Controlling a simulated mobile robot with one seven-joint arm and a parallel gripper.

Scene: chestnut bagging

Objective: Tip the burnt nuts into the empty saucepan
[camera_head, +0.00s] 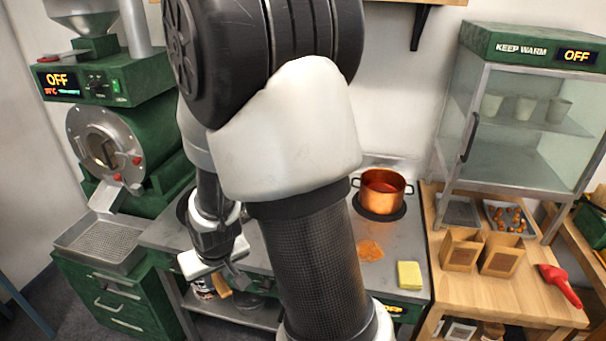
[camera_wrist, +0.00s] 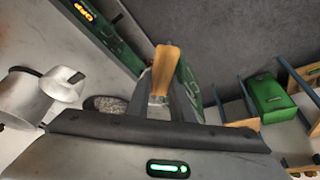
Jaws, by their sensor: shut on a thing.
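My gripper (camera_head: 228,272) is low at the front left edge of the steel stove counter in the head view. It is shut on a wooden handle (camera_wrist: 166,68), which stands up between the fingers in the wrist view. What the handle belongs to is hidden. I cannot make out an empty saucepan for sure; a silver vessel (camera_wrist: 28,104) shows at the left of the wrist view. Brown nuts lie on a tray (camera_head: 492,213) at the right; I cannot tell whether they are burnt.
My arm hides the middle of the stove. A green roaster (camera_head: 112,140) stands left.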

